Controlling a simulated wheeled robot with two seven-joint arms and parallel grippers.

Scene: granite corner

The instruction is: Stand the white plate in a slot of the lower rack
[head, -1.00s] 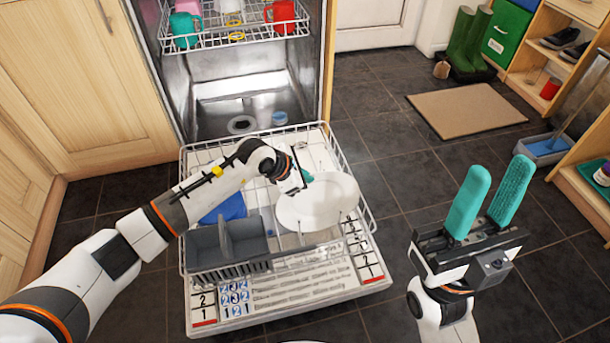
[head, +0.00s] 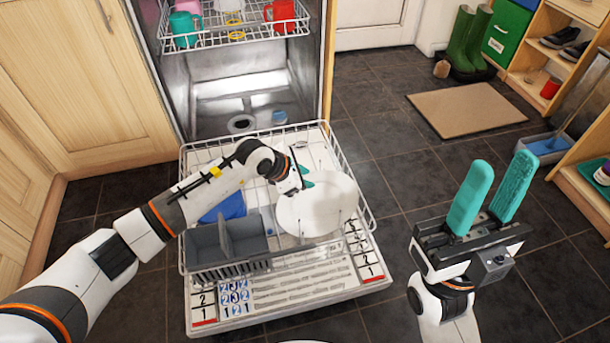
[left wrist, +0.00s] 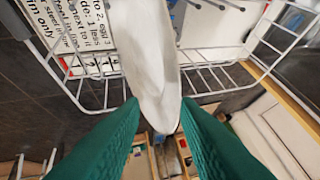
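The white plate (head: 318,208) is over the right half of the pulled-out lower rack (head: 352,165), its face tilted toward the head camera. My left gripper (head: 305,180) holds it at its upper left edge. In the left wrist view the plate (left wrist: 155,60) shows nearly edge-on between the teal fingers (left wrist: 160,110). I cannot tell whether its lower edge sits in a slot; thin tines show around it. My right gripper (head: 503,172) is open and empty, off to the right of the rack.
A grey cutlery basket (head: 250,245) and a blue item (head: 224,207) are in the rack's left part. The upper rack (head: 235,33) holds a teal mug (head: 185,28) and a red mug (head: 280,14). Open floor lies right of the door, with a beige mat (head: 465,108).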

